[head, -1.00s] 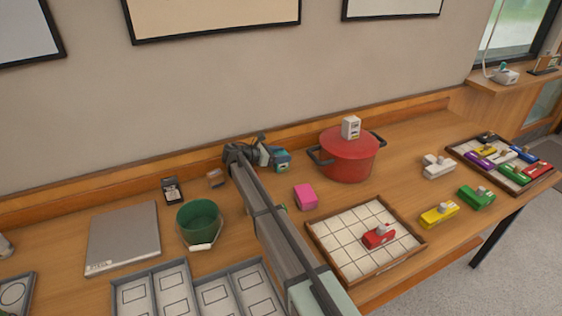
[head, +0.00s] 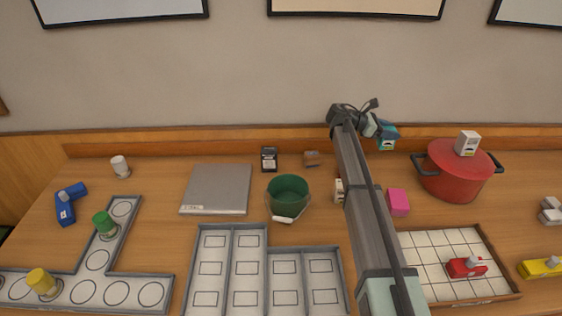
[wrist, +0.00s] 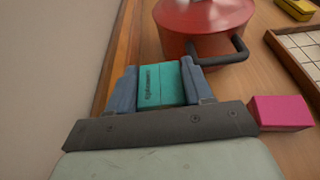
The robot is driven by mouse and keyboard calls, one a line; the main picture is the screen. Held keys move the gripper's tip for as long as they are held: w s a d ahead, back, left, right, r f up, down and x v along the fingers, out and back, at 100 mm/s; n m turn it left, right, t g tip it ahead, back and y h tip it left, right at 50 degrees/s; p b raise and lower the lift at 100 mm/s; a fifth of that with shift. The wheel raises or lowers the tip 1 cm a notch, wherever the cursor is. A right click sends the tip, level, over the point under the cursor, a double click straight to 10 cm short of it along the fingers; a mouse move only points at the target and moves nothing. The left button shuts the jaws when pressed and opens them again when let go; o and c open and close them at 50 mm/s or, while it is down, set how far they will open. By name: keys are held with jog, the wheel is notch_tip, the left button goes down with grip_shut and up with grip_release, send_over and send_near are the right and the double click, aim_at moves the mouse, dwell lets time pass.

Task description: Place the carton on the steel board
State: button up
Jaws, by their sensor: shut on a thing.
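My gripper (wrist: 163,87) is shut on a teal carton (wrist: 160,84), with one finger on each side of it in the wrist view. The carton also shows in the head view (head: 388,140), held in front of the foot of the back wall, left of the red pot. The steel board (head: 217,187) is a flat grey slab left of the green bucket in the head view. Nothing lies on it. The gripper and carton are well to its right.
The green bucket (head: 287,195), a small dark box (head: 269,158) and a brown block (head: 312,158) stand between the board and my arm. The red pot (head: 455,176) and pink box (head: 398,202) are near the carton. Grey trays (head: 265,247) lie in front.

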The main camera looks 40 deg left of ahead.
notch_tip(320, 180, up, 7)
jog(key=shift+f, duration=0.15)
jog(key=shift+s+a, duration=0.35)
jog(key=shift+a, duration=0.05)
jog(key=s+a+n+t+y, duration=0.3)
jog(key=s+a+n+y, duration=0.2)
jog(key=s+a, duration=0.55)
jog(key=n+g+y, duration=0.3)
jog(key=n+y, duration=1)
jog(key=y, duration=0.3)
send_over(218, 186)
notch_tip(218, 186, down, 4)
jog(key=shift+f, duration=5.4)
jog(key=shift+f, duration=0.1)
